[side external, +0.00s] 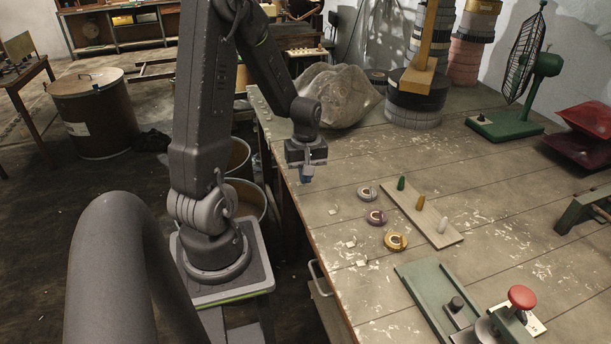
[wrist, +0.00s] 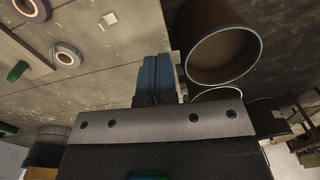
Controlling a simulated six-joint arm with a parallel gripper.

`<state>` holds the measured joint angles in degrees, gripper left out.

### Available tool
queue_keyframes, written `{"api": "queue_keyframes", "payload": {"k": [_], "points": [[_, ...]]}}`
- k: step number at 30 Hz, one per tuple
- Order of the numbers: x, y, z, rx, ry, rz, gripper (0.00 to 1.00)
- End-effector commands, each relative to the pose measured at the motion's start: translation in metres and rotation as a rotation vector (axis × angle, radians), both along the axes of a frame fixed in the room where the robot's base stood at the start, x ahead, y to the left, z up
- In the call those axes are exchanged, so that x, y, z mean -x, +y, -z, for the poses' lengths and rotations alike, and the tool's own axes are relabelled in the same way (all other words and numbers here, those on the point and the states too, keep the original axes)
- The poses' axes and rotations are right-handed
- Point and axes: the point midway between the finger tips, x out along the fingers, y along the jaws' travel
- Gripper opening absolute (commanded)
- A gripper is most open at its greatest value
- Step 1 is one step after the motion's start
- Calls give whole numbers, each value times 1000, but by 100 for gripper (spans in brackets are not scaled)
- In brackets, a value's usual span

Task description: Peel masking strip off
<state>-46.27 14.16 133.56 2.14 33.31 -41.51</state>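My gripper (side external: 307,178) hangs over the left edge of the bench, pointing down, with blue fingers. In the wrist view the blue fingers (wrist: 154,78) lie side by side with no gap that I can make out, and I see nothing clearly between them. Three tape rolls lie flat on the bench to its right: a grey one (side external: 367,193), a purple one (side external: 376,217) and a yellow one (side external: 396,241). Small pale pieces (side external: 350,244) (side external: 361,263) lie beside the rolls; one shows in the wrist view (wrist: 109,19). I cannot tell which piece is the masking strip.
A board (side external: 428,223) holds a green, a yellow and a white peg. A green fixture (side external: 425,287) with a red knob (side external: 522,297) stands at front right. A large rock (side external: 338,97) sits behind my gripper. Bins (wrist: 222,45) stand below the bench edge.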

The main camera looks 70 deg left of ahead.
Motion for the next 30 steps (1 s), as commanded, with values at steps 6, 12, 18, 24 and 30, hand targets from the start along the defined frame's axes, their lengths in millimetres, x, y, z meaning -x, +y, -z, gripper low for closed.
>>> {"api": "queue_keyframes", "payload": {"k": [6, 12, 18, 24, 30], "points": [[0, 0, -7, -2, -2, 0, 0], [0, 0, -12, -2, -2, 0, 0], [0, 0, -18, -1, -1, 0, 0], [0, 0, -24, -1, -1, 0, 0], [0, 0, -29, -2, -2, 0, 0]]}}
